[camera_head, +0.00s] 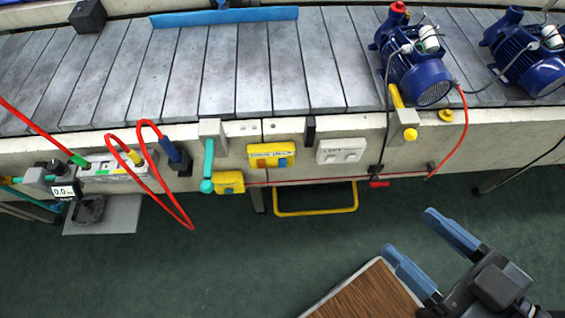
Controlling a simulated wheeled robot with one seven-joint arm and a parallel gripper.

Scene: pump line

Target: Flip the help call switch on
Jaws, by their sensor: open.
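The front rail of the conveyor carries several switch units, and I cannot read which is the help call switch. A yellow box (271,156) has a small label strip and an orange and a blue part; its text is too small to read. To its right is a white double switch plate (341,151). To its lower left is a small yellow box (229,182) beside a teal lever (208,165). Switch positions cannot be told. My gripper (410,232) is at the lower right over the floor, blue fingers apart and empty, well away from the rail.
Blue pumps (417,78) stand on the slatted conveyor (250,70). Red hoses (178,205) loop from the rail on the left, and a thin red cable hangs at the right. A yellow floor-side bar (316,213) sticks out below. A brown wooden board (362,294) lies near my gripper. Green floor between is clear.

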